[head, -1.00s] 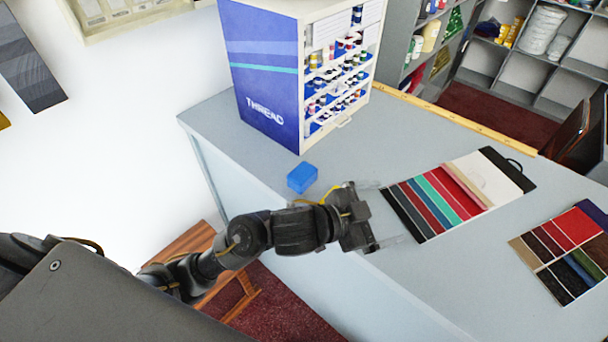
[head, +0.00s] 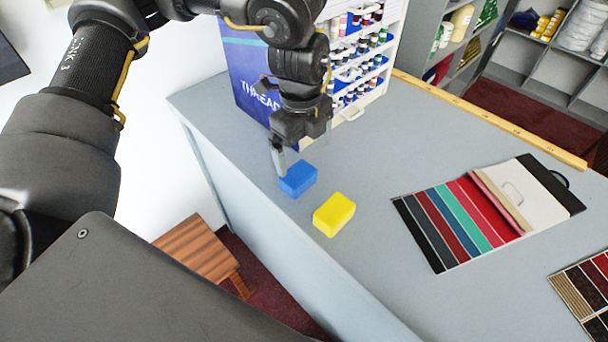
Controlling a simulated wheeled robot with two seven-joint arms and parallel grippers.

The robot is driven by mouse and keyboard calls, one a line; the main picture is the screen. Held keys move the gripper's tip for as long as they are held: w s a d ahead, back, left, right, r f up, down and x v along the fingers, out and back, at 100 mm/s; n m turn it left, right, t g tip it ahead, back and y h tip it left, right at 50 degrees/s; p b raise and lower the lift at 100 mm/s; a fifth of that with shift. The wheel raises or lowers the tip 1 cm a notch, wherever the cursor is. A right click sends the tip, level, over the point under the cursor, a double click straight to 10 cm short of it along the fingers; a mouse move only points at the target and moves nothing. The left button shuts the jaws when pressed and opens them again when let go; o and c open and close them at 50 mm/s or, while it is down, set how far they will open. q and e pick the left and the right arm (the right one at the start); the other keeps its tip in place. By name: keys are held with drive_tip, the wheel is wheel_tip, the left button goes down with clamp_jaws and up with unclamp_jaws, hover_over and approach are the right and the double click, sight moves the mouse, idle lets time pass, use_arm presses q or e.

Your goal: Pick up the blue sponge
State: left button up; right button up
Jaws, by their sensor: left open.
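The blue sponge (head: 299,180) lies on the grey counter near its left front edge, in front of the thread cabinet. My left gripper (head: 303,158) is open and points down over it. One finger shows at the sponge's left back side; the other finger is hard to make out against the counter and cabinet. I cannot tell whether the fingers touch the sponge. My right gripper is out of view.
A yellow sponge (head: 334,214) lies just right and in front of the blue one. The thread cabinet (head: 250,75) stands close behind. A striped swatch card (head: 450,222) lies to the right, and a wooden rule (head: 490,119) runs along the back edge. The counter between is free.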

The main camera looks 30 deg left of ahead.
sight(298, 172)
use_arm(q)
drive_tip(key=shift+w+a+r, duration=0.1)
drive_tip(key=shift+a+r, duration=0.2)
drive_tip(key=shift+a, duration=0.25)
drive_tip(key=shift+a+r, duration=0.1)
drive_tip(key=shift+a, duration=0.1)
wheel_tip(298, 172, down, 5)
drive_tip(key=shift+r+p, duration=0.1)
drive_tip(key=shift+p, duration=0.3)
drive_tip(key=shift+w+f, duration=0.1)
drive_tip(key=shift+f, duration=0.55)
wheel_tip(298, 172, down, 4)
drive_tip(key=shift+a+f+p, duration=0.1)
drive_tip(key=shift+f+p, duration=0.1)
drive_tip(key=shift+p, duration=0.7)
drive_tip(key=shift+f, duration=0.15)
drive_tip(key=c, duration=1)
drive_tip(key=shift+c, duration=0.2)
